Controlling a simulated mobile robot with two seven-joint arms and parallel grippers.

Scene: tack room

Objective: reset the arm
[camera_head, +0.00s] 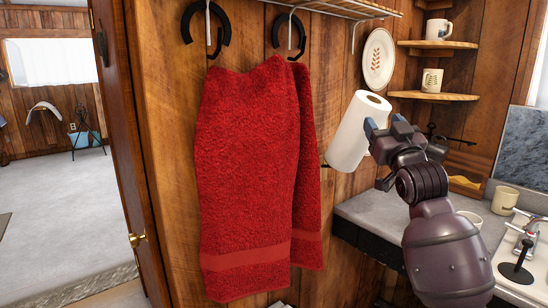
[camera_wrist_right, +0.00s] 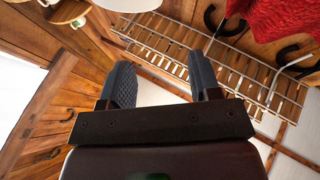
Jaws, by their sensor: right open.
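My right gripper (camera_head: 385,130) is raised in the right half of the head view, above the counter. Its blue-grey fingertips overlap the right side of a white paper towel roll (camera_head: 350,135) in the picture; I cannot tell whether they touch it. In the right wrist view the two fingers of the right gripper (camera_wrist_right: 162,80) stand apart with nothing between them. My left gripper is in neither view.
Corner shelves (camera_head: 435,96) hold mugs. A counter (camera_head: 365,210) with a mug (camera_head: 504,200) and a sink (camera_head: 512,250) lies below. An open doorway is at left.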

